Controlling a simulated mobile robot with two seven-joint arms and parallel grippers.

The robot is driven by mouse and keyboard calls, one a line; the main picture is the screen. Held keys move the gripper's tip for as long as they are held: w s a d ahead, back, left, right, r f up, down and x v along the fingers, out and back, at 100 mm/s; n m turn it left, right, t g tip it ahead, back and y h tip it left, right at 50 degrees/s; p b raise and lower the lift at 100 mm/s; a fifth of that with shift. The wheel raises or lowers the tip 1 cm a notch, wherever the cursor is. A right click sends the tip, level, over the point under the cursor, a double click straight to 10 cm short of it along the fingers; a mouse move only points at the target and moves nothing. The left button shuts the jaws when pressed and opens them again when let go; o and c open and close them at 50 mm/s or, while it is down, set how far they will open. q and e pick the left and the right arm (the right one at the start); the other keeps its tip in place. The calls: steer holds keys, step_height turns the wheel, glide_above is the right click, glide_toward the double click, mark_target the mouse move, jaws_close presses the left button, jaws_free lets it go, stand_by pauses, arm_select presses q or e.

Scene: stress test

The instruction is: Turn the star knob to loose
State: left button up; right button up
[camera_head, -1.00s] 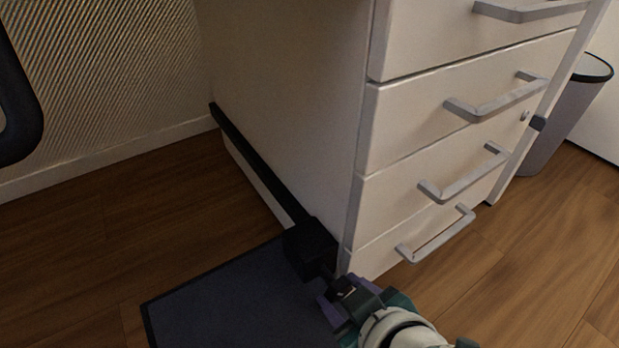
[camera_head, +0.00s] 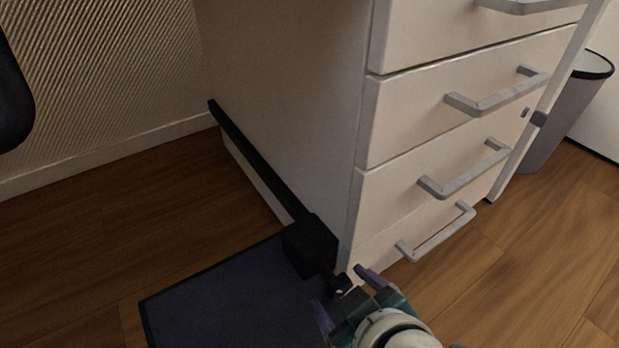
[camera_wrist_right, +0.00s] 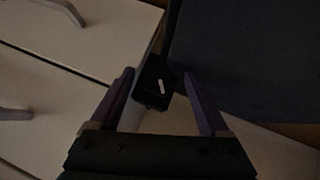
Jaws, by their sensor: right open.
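The star knob (camera_head: 341,284) is a small black piece with a white mark, at the end of a black block (camera_head: 309,245) by the cabinet's lower front corner. In the right wrist view the knob (camera_wrist_right: 152,88) lies between the fingers, its white mark slanted. My right gripper (camera_head: 342,292) is open, one purple finger on either side of the knob with visible gaps. The same gripper (camera_wrist_right: 158,75) shows in the wrist view with both fingers apart. The knob's lobes are too dark to make out. My left gripper is out of view.
A white drawer cabinet (camera_head: 290,90) with grey handles (camera_head: 435,235) rises beside the knob. A black rail (camera_head: 255,160) runs from the block along its side. A dark blue panel (camera_head: 225,300) lies low at the left. A grey bin (camera_head: 570,120) stands at the right.

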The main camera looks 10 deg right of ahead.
steer(key=shift+r, duration=0.1)
steer(key=p+v, duration=0.6)
steer(key=v, duration=0.3)
steer(key=shift+s+r, duration=0.3)
